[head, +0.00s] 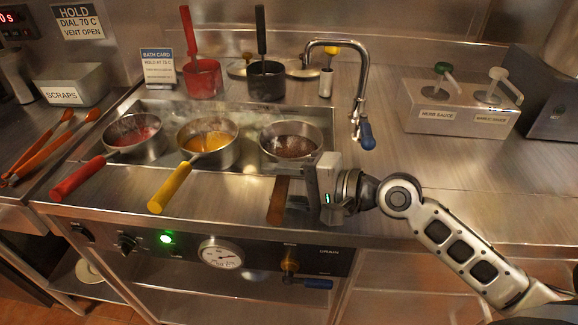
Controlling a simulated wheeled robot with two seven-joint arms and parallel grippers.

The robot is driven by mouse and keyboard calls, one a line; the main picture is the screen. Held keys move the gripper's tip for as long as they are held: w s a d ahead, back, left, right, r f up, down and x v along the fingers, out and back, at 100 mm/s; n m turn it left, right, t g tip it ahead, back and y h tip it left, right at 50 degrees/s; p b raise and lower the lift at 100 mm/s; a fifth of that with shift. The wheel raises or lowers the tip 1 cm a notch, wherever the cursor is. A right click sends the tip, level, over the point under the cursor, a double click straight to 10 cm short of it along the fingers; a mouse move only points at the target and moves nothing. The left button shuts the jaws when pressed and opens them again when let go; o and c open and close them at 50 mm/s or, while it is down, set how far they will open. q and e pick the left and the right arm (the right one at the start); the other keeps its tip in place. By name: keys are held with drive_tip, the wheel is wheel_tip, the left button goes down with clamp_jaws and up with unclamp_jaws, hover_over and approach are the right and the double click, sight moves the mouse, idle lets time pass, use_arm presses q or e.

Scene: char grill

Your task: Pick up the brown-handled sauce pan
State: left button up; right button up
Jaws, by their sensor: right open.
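The brown-handled sauce pan (291,139) sits in the steel bath at the right end of its row, with dark brown sauce inside. Its brown handle (277,203) points toward the front edge of the counter and is partly covered by my gripper. My right gripper (285,187) comes in from the right and is open, with its fingers at the handle. I cannot tell whether they touch it. My left gripper is not in view.
A yellow-handled pan (208,139) and a red-handled pan (133,137) sit to the left in the bath. A faucet (362,85) rises behind on the right. Red (202,78) and black (266,80) pots stand behind.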

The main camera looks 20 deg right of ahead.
clamp_jaws()
idle(1.2)
drive_tip(key=shift+d+r, duration=0.1)
drive_tip(key=shift+r, duration=0.2)
